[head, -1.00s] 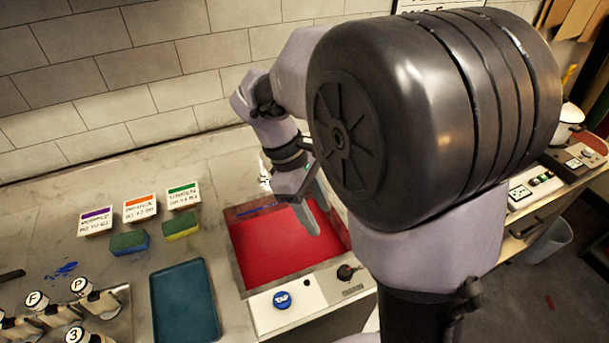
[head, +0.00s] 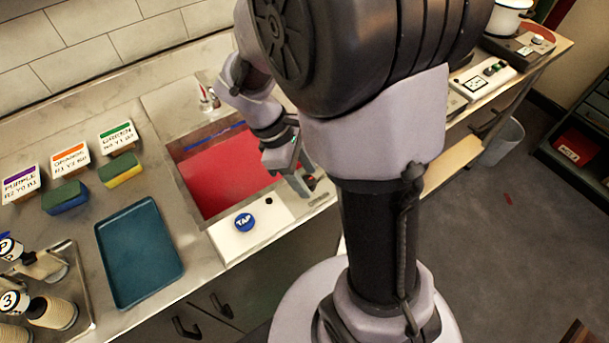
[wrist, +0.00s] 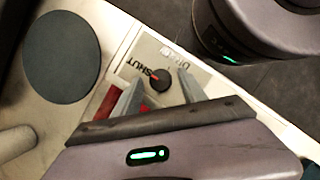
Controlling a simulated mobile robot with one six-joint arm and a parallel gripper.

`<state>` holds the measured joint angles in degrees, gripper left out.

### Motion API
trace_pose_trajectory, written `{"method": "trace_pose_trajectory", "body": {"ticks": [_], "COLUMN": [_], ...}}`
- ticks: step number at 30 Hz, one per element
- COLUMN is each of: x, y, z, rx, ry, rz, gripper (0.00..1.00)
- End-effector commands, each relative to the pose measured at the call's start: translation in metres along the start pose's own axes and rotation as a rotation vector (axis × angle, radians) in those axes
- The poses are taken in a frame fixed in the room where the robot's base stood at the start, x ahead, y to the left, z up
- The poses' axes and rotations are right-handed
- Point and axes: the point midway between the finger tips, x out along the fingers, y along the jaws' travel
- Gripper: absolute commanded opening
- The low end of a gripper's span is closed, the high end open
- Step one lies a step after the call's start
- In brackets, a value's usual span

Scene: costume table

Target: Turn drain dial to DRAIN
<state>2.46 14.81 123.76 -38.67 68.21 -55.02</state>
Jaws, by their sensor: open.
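The drain dial (wrist: 158,80) is a small dark knob on a pale panel in the wrist view. Its red mark points toward the word SHUT (wrist: 134,71). Other lettering on the panel is only partly readable. My gripper (wrist: 160,90) is open, with one finger on each side of the dial in the picture; contact cannot be told. In the head view my gripper (head: 303,183) points down at the right end of the sink's front panel, and the dial shows only in part beside it.
The sink (head: 225,178) holds red liquid. A blue TAP button (head: 244,222) is on the white front panel (head: 262,233). A teal tray (head: 140,255), sponges (head: 120,170) and colour cards (head: 70,157) lie left. A dark disc (wrist: 62,57) shows in the wrist view.

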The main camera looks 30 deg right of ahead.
Motion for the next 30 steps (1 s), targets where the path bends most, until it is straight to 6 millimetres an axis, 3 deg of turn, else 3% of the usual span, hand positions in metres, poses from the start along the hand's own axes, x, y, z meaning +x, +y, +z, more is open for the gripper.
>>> {"method": "trace_pose_trajectory", "body": {"ticks": [3, 9, 11, 22, 30], "x": [-0.0005, -0.0005, -0.0005, -0.0022, -0.0040], "y": [0.0000, 0.0000, -0.0001, 0.0005, 0.0018], "z": [0.0001, 0.0001, 0.0001, 0.0009, 0.0022], "rx": [0.000, 0.000, 0.000, 0.050, 0.230], "ry": [0.000, 0.000, 0.000, -0.002, -0.003], "rz": [0.000, 0.000, 0.000, -0.022, -0.098], "gripper": [0.47, 0.08, 0.00, 0.00, 0.00]}}
